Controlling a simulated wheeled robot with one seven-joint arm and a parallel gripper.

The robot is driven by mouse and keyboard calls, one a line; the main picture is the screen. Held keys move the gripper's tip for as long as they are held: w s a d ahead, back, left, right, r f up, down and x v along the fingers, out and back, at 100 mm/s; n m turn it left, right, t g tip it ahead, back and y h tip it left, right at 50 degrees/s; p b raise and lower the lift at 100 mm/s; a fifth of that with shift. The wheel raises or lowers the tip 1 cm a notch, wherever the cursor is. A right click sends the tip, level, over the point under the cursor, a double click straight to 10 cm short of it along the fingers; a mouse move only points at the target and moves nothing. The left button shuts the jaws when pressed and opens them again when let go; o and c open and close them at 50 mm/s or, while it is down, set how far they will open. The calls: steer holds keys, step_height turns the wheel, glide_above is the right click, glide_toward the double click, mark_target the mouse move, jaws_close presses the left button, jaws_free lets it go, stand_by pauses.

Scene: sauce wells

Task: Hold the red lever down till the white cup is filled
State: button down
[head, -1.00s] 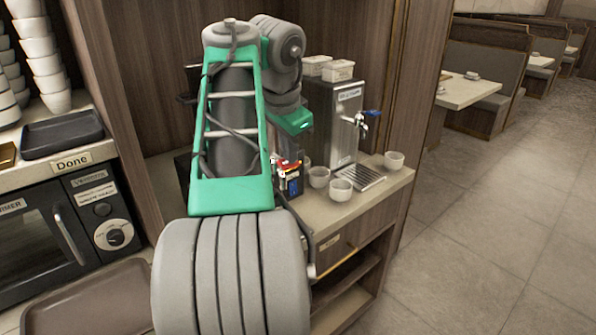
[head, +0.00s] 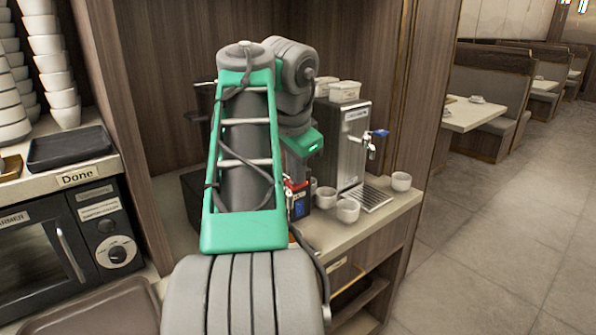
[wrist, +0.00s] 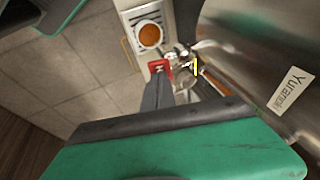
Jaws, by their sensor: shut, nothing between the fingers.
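In the wrist view my gripper (wrist: 158,88) is shut and empty, its narrow fingers pointing up the picture. Their tips are at the red lever (wrist: 158,66), overlapping it in the picture; whether they press on it I cannot tell. The white cup (wrist: 150,36) stands on a slatted drip tray (wrist: 133,16) just beyond the lever, with orange-brown sauce showing inside. Its exact fill level is hard to judge from this angle. In the head view my arm covers most of this spot, and the fingers cannot be made out.
A steel dispenser (wrist: 240,50) fills the right of the wrist view. In the head view another steel dispenser (head: 350,150) with a blue lever (head: 380,133) stands on the counter, with white cups (head: 347,210) beside it. A warmer (head: 40,250) is at left. Open floor lies right.

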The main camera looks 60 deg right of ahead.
steer(key=shift+r, duration=0.1)
steer(key=shift+r+p, duration=0.7)
steer(key=shift+p, duration=0.15)
steer(key=shift+r, duration=0.15)
steer(key=w+d+r+p+v, duration=0.1)
steer(key=d+p+v, duration=0.1)
steer(key=p+v, duration=1.1)
steer(key=shift+w+p, duration=0.4)
steer(key=shift+w, duration=0.05)
steer(key=shift+a+r, duration=0.1)
steer(key=shift+r, duration=0.05)
